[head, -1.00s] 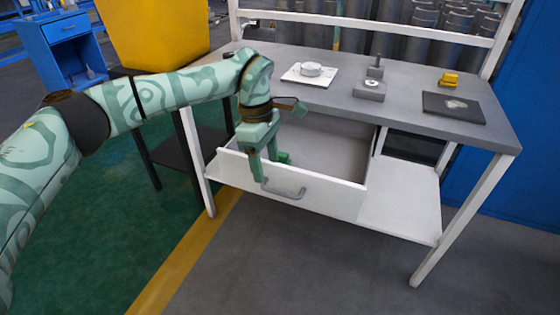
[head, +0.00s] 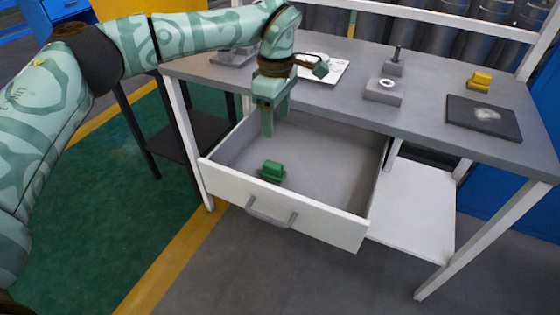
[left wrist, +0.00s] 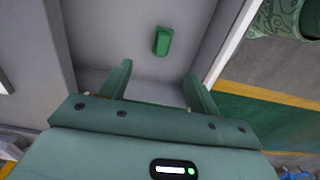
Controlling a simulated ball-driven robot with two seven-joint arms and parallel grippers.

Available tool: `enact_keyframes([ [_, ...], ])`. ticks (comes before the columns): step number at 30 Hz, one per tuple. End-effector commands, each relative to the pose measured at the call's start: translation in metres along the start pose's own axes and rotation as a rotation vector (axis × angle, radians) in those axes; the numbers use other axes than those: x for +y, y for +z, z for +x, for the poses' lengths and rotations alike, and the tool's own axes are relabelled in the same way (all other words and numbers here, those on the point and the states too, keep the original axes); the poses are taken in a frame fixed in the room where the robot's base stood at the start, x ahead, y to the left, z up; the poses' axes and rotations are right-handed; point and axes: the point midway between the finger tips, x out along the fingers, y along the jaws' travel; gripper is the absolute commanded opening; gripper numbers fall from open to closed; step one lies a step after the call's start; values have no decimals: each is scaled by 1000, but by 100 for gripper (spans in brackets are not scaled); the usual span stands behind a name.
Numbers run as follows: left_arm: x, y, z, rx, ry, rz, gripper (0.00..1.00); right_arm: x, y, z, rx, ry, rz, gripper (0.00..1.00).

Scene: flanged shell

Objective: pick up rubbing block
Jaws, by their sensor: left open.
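A small green block (head: 271,172) lies on the floor of the open drawer (head: 330,180), near its front left corner. It also shows in the left wrist view (left wrist: 162,41), beyond the fingertips and a little above the middle. I take it for the rubbing block. My left gripper (head: 269,132) hangs over the drawer, behind the green block and above it. Its fingers point down and are open in the left wrist view (left wrist: 156,76), with nothing between them. The gripper does not touch the block. My right gripper is not in view.
The grey bench top (head: 430,118) overhangs the drawer's back. On it are a white plate (head: 325,70), grey metal blocks (head: 384,91), a yellow block (head: 479,80) and a dark pad (head: 484,118). The drawer's front wall (head: 320,228) has a handle (head: 270,212).

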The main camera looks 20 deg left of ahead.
Motion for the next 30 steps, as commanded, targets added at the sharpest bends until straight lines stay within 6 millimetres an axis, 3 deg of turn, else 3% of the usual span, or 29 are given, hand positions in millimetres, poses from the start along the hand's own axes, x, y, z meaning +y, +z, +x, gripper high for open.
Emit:
enact_keyframes([
  [6,0,-1,53,-1,-11,0,62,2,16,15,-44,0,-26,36],
  [12,-1,-1,97,0,-8,1,62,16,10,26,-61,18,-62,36],
  [20,-2,-2,119,-1,-5,1,62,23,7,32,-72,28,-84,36],
  [25,-7,-7,151,-1,-10,0,62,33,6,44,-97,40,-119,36],
  [30,-6,-7,164,0,-3,-1,62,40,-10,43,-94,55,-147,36],
])
